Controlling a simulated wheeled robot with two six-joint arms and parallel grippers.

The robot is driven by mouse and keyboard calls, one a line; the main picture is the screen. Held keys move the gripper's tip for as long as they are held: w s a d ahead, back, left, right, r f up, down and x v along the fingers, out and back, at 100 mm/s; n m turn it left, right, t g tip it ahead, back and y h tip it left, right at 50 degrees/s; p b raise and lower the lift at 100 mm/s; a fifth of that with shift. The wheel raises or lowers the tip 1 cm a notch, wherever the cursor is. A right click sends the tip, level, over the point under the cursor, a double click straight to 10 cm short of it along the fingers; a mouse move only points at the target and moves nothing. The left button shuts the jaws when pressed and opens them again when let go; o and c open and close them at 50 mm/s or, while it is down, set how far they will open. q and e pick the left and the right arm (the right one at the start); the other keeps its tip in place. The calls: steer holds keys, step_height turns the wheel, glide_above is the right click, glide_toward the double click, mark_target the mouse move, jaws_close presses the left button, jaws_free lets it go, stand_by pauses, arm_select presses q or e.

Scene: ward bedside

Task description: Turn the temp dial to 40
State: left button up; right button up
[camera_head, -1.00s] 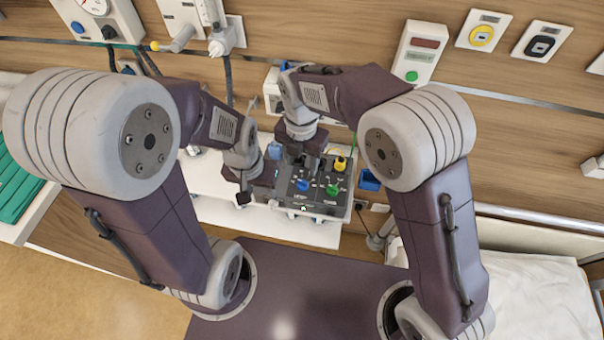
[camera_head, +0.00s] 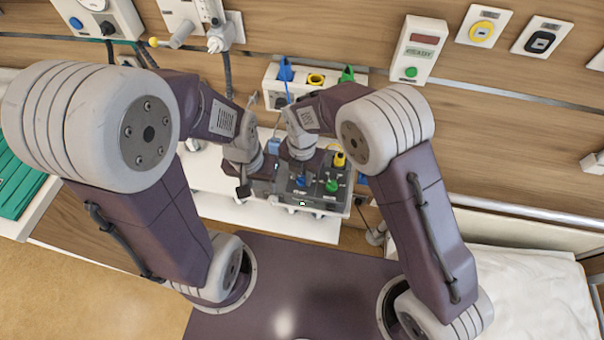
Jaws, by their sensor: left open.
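A dark grey control unit (camera_head: 318,202) sits on the white bedside shelf. The labels are too small to read, so I cannot tell which is the temp dial. My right gripper (camera_head: 301,174) points down over the unit at the blue knob; its fingers are mostly hidden, and contact cannot be made out. My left gripper (camera_head: 243,191) is open at the unit's left side, away from the knobs.
A white wall box (camera_head: 272,86) with blue, yellow and green plugs is behind my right arm. A wall unit with a green button (camera_head: 411,72) is at upper right. A bed (camera_head: 520,290) is at lower right, and green folded cloth (camera_head: 18,185) is at far left.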

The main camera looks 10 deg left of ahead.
jaws_close()
